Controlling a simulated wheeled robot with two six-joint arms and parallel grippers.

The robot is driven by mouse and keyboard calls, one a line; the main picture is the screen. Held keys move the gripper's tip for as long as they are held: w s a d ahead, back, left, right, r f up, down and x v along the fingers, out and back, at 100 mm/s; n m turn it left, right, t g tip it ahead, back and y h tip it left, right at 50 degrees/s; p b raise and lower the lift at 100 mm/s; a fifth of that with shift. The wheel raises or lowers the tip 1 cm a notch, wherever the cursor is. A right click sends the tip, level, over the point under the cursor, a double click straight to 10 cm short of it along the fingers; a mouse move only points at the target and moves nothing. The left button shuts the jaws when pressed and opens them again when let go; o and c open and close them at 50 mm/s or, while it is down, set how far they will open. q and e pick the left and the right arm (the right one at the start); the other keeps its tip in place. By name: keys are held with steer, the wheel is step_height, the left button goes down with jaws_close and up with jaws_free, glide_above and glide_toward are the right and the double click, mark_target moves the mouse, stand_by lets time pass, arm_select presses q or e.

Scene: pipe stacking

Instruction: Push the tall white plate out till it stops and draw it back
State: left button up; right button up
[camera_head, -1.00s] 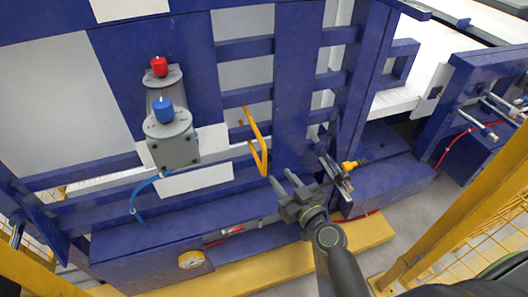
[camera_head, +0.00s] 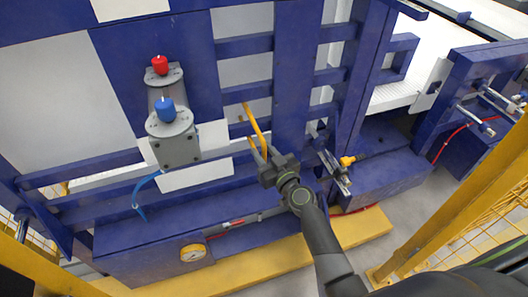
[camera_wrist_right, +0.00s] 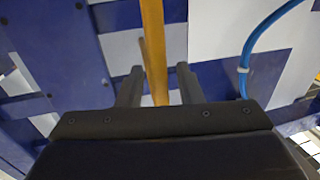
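A tall white plate (camera_head: 246,72) shows in strips behind the blue frame bars in the head view. A yellow handle bar (camera_head: 255,126) stands out in front of its lower part; I cannot tell how it is fixed. My right gripper (camera_head: 263,151) is at the lower end of this handle, fingers pointing up the picture. In the right wrist view the yellow handle (camera_wrist_right: 154,50) runs between the two open fingers (camera_wrist_right: 159,86), with a gap visible on each side. The fingers hide part of the handle's lower end in the head view. My left gripper is not in view.
A grey unit with a red knob (camera_head: 159,65) and a blue knob (camera_head: 165,106) stands to the left. Blue frame bars surround the gripper. A pressure gauge (camera_head: 193,252) and a yellow-tipped fitting (camera_head: 347,161) are nearby. A yellow post (camera_head: 455,215) stands at right.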

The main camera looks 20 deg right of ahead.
jaws_close()
steer(key=b+x, duration=0.1)
steer(key=x, duration=0.1)
steer(key=d+b+x, duration=0.1)
steer(key=x, duration=0.2)
steer(key=b+x, duration=0.1)
steer(key=x, duration=0.1)
steer(key=shift+w+d+f, duration=0.15)
steer(key=shift+w, duration=0.7)
jaws_free()
steer(key=shift+s, duration=0.1)
